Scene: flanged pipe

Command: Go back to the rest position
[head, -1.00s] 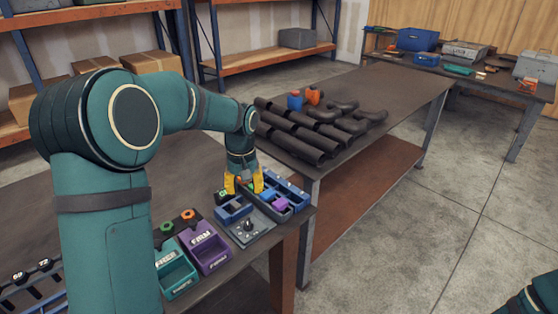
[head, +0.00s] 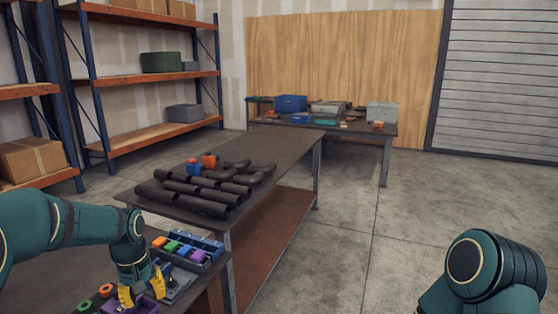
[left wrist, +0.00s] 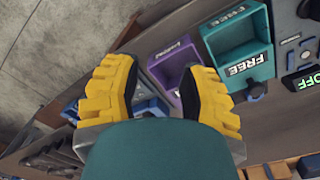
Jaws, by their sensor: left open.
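My left gripper (head: 142,291) is open over the near bench at the lower left of the head view. In the left wrist view its yellow fingers (left wrist: 108,88) are apart with nothing between them. Beyond them are a purple bin (left wrist: 166,72) and a teal bin (left wrist: 238,48) marked FREE. The blue tray (head: 209,243) with coloured blocks stands just beyond the gripper. My right arm (head: 484,265) shows at the lower right; its gripper is out of view.
Several dark pipes (head: 190,198) lie on the middle table, with a blue and an orange part (head: 209,160) behind them. A back table holds a blue box (head: 291,103). Shelves (head: 150,77) stand at the left. The floor (head: 400,215) to the right is clear.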

